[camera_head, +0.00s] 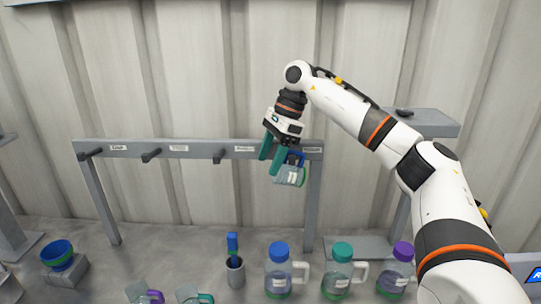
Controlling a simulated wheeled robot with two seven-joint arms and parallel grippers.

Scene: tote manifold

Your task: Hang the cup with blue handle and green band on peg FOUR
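A pale cup (290,176) with a blue handle (297,157) is at the right part of the grey rail, handle up and body below it. A green band cannot be made out clearly. My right gripper (271,166) points down at the cup's left, its teal fingers partly overlapping the cup. Whether they grip it is unclear. The rail has a peg at far left (87,153), a second peg (151,155) and a third peg (219,155). A fourth peg is hidden behind the gripper and cup. The label texts are too small to read surely. My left gripper is not in view.
Below stand bottles with blue (279,271), teal (338,274) and purple (397,270) lids, and a holder (235,272) with a blue-handled tool. Cups with purple (145,293) and teal (194,295) handles lie at the front. A blue bowl (57,254) is at left.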

